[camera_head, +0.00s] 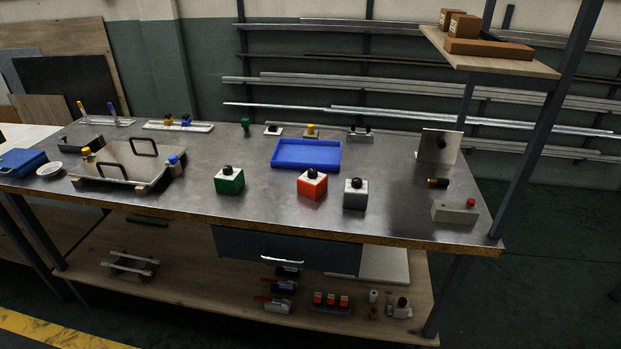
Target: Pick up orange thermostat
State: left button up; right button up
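The orange thermostat (312,187) is a small orange box with a pale top and a black knob. It sits upright near the front middle of the metal workbench (380,220). A green box with a black knob (229,182) stands to its left, and a grey box with a black knob (355,196) stands close on its right, with a narrow gap. Neither of my grippers shows in the head view.
A blue tray (306,153) lies just behind the orange thermostat. A metal plate with black handles (127,163) is at the left. At the right are an upright plate (438,146) and a grey box with a red button (455,211). The bench front is clear.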

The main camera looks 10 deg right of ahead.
aim_at(312, 189)
jog(key=i+j+z, duration=0.1)
jog(key=j, duration=0.25)
jog(key=i+j+z, duration=0.15)
jog(key=i+j, duration=0.15)
jog(key=i+j+z, duration=0.1)
jog(key=j, duration=0.3)
jog(key=i+j+z, duration=0.1)
jog(key=i+j, duration=0.15)
jog(key=j, duration=0.15)
jog(key=i+j+z, duration=0.1)
jog(key=j, duration=0.3)
jog(key=i+j+z, duration=0.15)
jog(key=j, duration=0.25)
